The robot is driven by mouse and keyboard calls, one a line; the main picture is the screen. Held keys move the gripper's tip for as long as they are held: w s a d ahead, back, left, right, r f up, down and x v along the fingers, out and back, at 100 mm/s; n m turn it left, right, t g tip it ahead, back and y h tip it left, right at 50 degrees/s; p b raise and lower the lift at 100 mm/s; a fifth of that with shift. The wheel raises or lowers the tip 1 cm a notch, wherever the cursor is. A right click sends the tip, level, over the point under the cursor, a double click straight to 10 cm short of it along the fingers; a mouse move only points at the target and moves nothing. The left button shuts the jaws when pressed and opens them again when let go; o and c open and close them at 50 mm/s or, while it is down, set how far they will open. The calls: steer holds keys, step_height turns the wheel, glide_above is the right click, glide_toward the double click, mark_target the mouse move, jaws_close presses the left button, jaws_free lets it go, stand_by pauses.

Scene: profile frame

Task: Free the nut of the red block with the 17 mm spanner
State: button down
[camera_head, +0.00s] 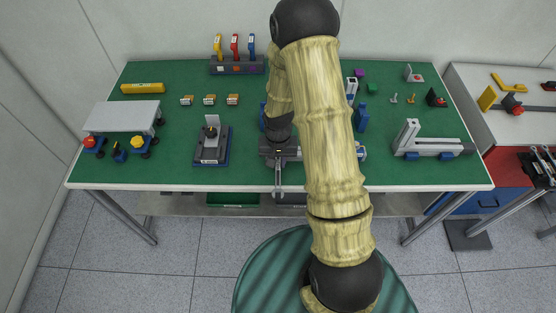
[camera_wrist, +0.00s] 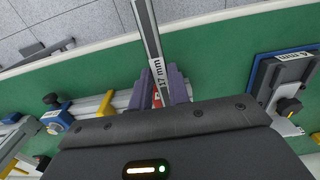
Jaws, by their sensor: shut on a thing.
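My gripper (camera_wrist: 161,82) is shut on a steel spanner (camera_wrist: 147,28) labelled "17 mm". In the wrist view the spanner's shaft runs up past the table's front edge. A small patch of red (camera_wrist: 156,100) shows between the fingers, perhaps the red block; its nut is hidden, and I cannot tell whether the spanner touches it. In the head view my gripper (camera_head: 279,157) is low over the table's front middle, with the spanner (camera_head: 279,180) pointing toward the front edge. My arm hides much of that area.
A grey stand (camera_head: 211,148) on a blue base is left of my gripper. A profile assembly (camera_head: 432,145) lies at the right. A raised grey plate (camera_head: 122,117) stands at the far left. A rack (camera_head: 237,67) with coloured-handled tools stands at the back. Green surface (camera_head: 170,165) is bare at front left.

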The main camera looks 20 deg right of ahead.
steer(key=shift+f+b, duration=0.35)
steer(key=shift+f, duration=0.2)
